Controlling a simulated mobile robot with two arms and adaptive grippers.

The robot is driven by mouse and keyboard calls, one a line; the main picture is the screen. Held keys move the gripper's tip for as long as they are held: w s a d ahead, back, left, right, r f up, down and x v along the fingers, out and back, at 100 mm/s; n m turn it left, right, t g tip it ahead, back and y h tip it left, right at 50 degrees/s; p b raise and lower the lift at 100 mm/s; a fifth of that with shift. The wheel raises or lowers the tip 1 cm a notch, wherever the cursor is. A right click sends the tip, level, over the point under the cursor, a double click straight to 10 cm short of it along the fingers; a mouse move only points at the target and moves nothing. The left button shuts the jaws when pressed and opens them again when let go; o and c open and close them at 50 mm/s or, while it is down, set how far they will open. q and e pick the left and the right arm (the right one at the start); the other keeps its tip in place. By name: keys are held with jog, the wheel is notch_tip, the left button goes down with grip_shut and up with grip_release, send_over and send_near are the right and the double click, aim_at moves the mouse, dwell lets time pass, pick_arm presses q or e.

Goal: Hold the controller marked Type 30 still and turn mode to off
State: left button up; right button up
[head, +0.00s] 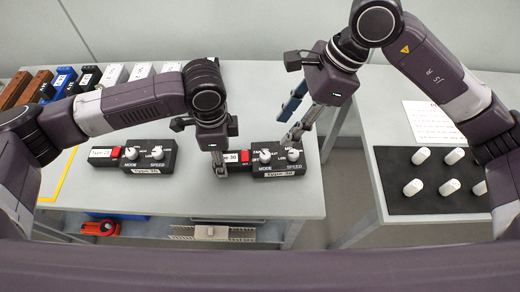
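The black Type 30 controller (262,173) lies on the left table, its label on the front side. It has a white mode knob (265,156), a white speed knob (292,155) and a red switch (245,157). My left gripper (221,168) points down at its left end, a finger against the near side. It looks shut on the controller; its far finger is hidden. My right gripper (294,136) reaches down just above and behind the knobs, its fingertips close to them. Whether it touches a knob or how wide it is open is unclear.
A similar black controller (137,158) lies to the left on the same table (200,196). Several coloured blocks (62,82) stand at the back left. The right table holds a dark mat (400,168) with several white knobs and a paper sheet (440,118). A gap separates the tables.

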aim_at(265, 155)
jog(key=x, duration=1.1)
jog(key=shift+f, duration=0.1)
grip_shut()
